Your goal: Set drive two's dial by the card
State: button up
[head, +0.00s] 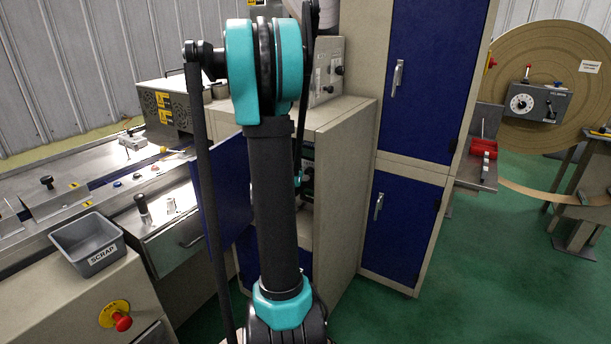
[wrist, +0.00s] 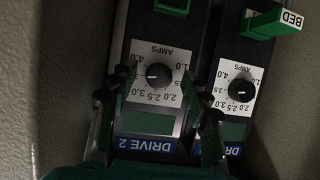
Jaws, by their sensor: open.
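The drive 2 unit, with a blue "DRIVE 2" label (wrist: 147,146), fills the middle of the wrist view. Its black dial (wrist: 158,75) sits on a white AMPS scale, upside down in this view. The dial's white mark points left, toward the 3.5–4.0 side; the exact value is unclear. My gripper (wrist: 160,88) is open, with one finger on each side of the dial. I cannot tell whether either touches it. In the head view the gripper is hidden behind my arm, at the open cabinet (head: 345,150). I cannot identify the card for certain.
A second drive with its own dial (wrist: 240,90) stands close on the right, near my right finger. The cabinet's blue door (head: 222,200) stands open to the left. A grey SCRAP bin (head: 88,245) sits farther left.

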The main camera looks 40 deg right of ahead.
jog(key=shift+d, duration=0.15)
grip_shut()
dwell(0.4)
jog(key=shift+w, duration=0.1)
jog(key=shift+w+f+n+g+h, duration=0.1)
jog(key=shift+n+g+h, duration=0.75)
jog(key=shift+n, duration=1)
jog(key=shift+w+f+n+g+h, duration=0.1)
jog(key=shift+n+g+h, duration=0.7)
jog(key=shift+n, duration=1)
jog(key=shift+w+n+g+h, duration=0.1)
jog(key=shift+n+g+h, duration=0.45)
jog(key=shift+n+g, duration=0.95)
jog(key=shift+n+t, duration=0.35)
jog(key=shift+n, duration=0.2)
